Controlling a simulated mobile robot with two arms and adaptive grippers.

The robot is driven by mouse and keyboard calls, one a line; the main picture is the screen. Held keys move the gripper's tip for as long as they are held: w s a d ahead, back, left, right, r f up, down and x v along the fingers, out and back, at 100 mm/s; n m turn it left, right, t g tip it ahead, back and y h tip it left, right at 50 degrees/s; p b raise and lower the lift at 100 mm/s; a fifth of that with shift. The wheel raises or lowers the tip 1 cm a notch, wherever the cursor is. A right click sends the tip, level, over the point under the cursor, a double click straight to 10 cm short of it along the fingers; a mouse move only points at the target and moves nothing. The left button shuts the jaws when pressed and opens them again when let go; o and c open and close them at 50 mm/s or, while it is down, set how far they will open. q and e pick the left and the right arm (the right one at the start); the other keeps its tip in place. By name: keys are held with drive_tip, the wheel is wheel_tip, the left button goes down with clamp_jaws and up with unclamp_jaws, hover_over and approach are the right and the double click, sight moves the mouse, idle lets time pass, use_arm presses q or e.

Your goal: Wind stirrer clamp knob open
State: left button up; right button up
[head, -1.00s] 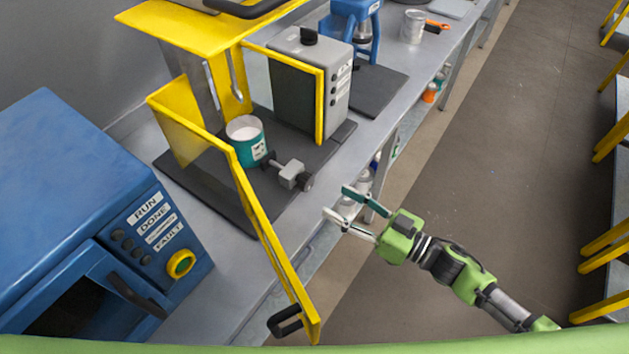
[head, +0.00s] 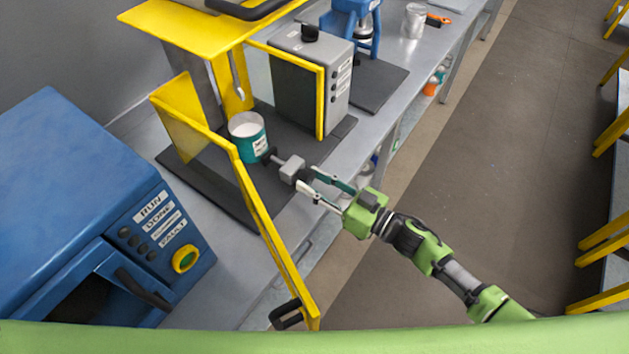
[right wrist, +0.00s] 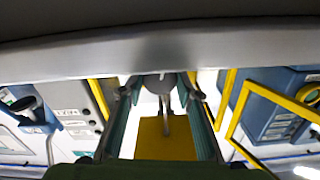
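The stirrer clamp (head: 291,168) is a grey block on a short bar beside a teal can (head: 247,143) with pale contents. Its dark knob (head: 303,177) faces the aisle. My right gripper (head: 307,180) is at the knob, one finger on either side of it; I cannot tell whether they touch it. In the right wrist view my right gripper (right wrist: 160,92) has its fingers well apart, with a dark grey rounded shape between their tips. My left gripper is not in view.
A yellow guard frame (head: 262,222) with a black handle stands open left of my right gripper. A grey control box (head: 325,85) is behind the clamp. A blue machine (head: 85,190) fills the left. The aisle floor (head: 480,150) at right is clear.

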drive_tip(key=shift+n+b, duration=0.5)
drive_tip(key=shift+n, duration=1.6)
drive_tip(key=o, duration=1.1)
drive_tip(key=shift+o, duration=0.2)
drive_tip(key=shift+d, duration=0.1)
drive_tip(key=v, duration=1.2)
